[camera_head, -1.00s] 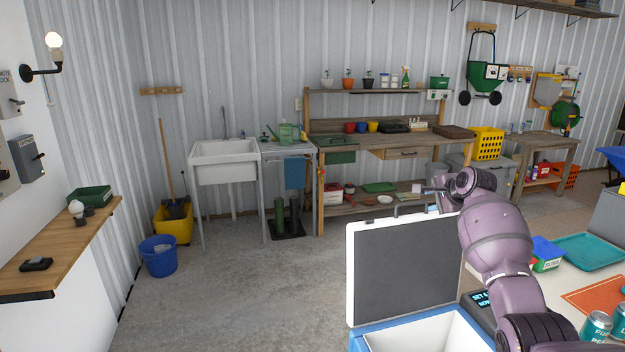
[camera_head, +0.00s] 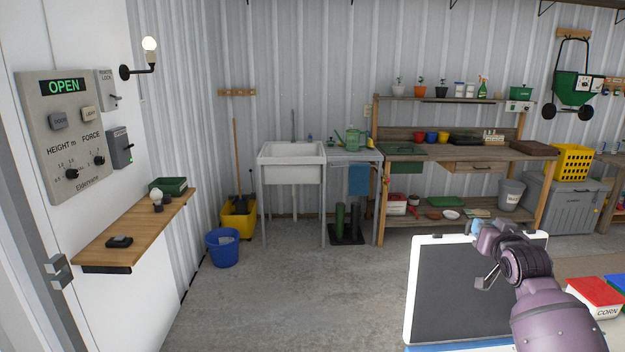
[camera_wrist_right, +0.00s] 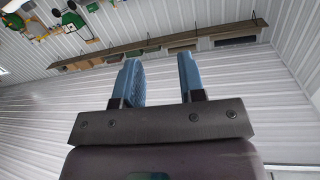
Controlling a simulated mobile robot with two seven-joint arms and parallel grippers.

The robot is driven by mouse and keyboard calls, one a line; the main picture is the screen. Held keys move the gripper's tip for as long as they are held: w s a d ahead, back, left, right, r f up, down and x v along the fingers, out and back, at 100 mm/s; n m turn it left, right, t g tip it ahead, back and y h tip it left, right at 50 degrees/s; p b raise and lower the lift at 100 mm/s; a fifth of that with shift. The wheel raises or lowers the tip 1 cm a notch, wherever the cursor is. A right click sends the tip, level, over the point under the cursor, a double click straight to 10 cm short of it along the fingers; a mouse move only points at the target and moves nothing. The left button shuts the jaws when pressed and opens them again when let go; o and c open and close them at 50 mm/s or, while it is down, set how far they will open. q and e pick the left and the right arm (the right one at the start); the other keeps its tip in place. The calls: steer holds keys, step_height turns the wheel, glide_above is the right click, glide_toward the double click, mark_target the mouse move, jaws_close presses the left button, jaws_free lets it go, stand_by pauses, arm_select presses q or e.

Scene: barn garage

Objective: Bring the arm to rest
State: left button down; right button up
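My right arm comes in from the lower right of the head view. Its right gripper (camera_head: 478,254) is raised in front of the open lid of a cooler-like box. In the right wrist view, the two blue fingers of the right gripper (camera_wrist_right: 163,82) stand apart with nothing between them. That view looks up at the corrugated wall and a high shelf (camera_wrist_right: 160,45). My left gripper is not in either view.
The dark-panelled lid (camera_head: 440,290) stands upright close to my right arm. A red box labelled corn (camera_head: 594,297) lies to its right. A wooden wall shelf (camera_head: 120,245) is at left, under a control panel (camera_head: 62,140). The concrete floor (camera_head: 300,290) in the middle is clear.

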steer(key=s+a+f+n+y, duration=0.1)
steer(key=s+a+f+n, duration=0.1)
steer(key=s+a+f, duration=0.35)
steer(key=s+a+f+n+g, duration=0.1)
steer(key=s+a+f, duration=0.1)
steer(key=s+f, duration=0.6)
steer(key=s+a+f+n+y, duration=0.1)
steer(key=s+a+f+n, duration=0.15)
steer(key=s+f, duration=0.45)
steer(key=s+a+f+m+g, duration=0.1)
steer(key=s+f+g, duration=0.1)
steer(key=s+f, duration=0.5)
steer(key=s+a+f+m+g+b, duration=0.1)
steer(key=s+a+f+g, duration=0.1)
steer(key=s+f, duration=0.5)
steer(key=s, duration=0.6)
